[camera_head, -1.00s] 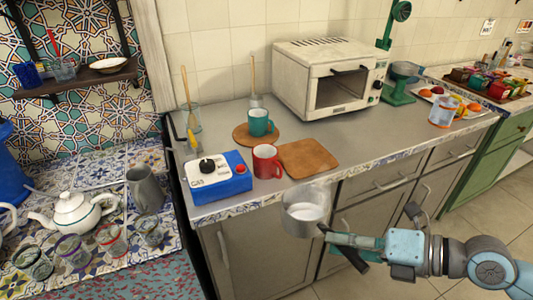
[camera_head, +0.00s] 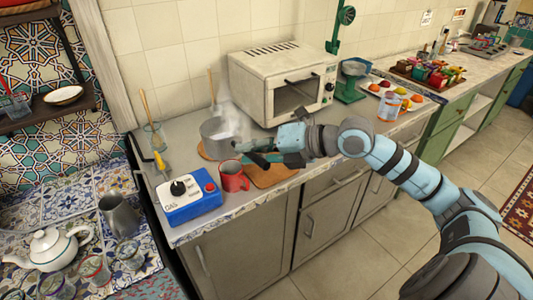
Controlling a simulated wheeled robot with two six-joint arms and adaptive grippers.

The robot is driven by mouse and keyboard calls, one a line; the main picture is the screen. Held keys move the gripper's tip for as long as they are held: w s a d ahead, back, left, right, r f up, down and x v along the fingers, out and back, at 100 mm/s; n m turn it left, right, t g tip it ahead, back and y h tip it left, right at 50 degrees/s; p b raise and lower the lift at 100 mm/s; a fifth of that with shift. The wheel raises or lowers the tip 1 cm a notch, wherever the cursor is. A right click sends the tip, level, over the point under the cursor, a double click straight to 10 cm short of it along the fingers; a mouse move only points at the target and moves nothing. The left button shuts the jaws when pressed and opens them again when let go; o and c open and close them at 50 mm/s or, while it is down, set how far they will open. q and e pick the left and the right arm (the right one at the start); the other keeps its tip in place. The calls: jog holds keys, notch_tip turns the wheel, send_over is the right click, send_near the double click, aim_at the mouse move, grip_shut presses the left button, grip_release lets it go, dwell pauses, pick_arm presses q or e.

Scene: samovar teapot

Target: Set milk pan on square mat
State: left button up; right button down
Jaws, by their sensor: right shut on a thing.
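The grey metal milk pan (camera_head: 221,138) is over the round wooden mat (camera_head: 203,153), at the left of the brown square mat (camera_head: 271,174). I cannot tell whether the pan touches anything below it. My right gripper (camera_head: 247,151) reaches in from the right and is shut on the pan's handle side, above the square mat's back part. The handle is mostly hidden by the fingers. The front of the square mat is bare. Whitish steam rises around the pan. My left gripper is not in view.
A red mug (camera_head: 232,178) stands just left of the square mat. A blue and white gas burner (camera_head: 188,198) is at the counter's front left. A white oven (camera_head: 283,85) stands behind my gripper. The teal mug is not visible, probably hidden by the pan.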

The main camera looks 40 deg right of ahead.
jog(key=w+d+r+m+t+h+p, duration=0.1)
jog(key=w+d+m+h, duration=0.2)
jog(key=d, duration=0.3)
jog(key=w+d+r+m+t+h+p, duration=0.1)
jog(key=w+d+m+t+h, duration=0.15)
jog(key=d, duration=0.35)
pick_arm(q)
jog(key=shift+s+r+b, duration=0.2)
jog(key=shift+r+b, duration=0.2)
jog(key=shift+b, duration=0.8)
pick_arm(e)
notch_tip(320, 180, down, 19)
jog(key=shift+s+a+f+g, duration=0.15)
jog(key=shift+a+f+g, duration=0.1)
jog(key=shift+g, duration=0.2)
jog(key=c, duration=1.5)
grip_release()
jog(key=shift+c, duration=0.2)
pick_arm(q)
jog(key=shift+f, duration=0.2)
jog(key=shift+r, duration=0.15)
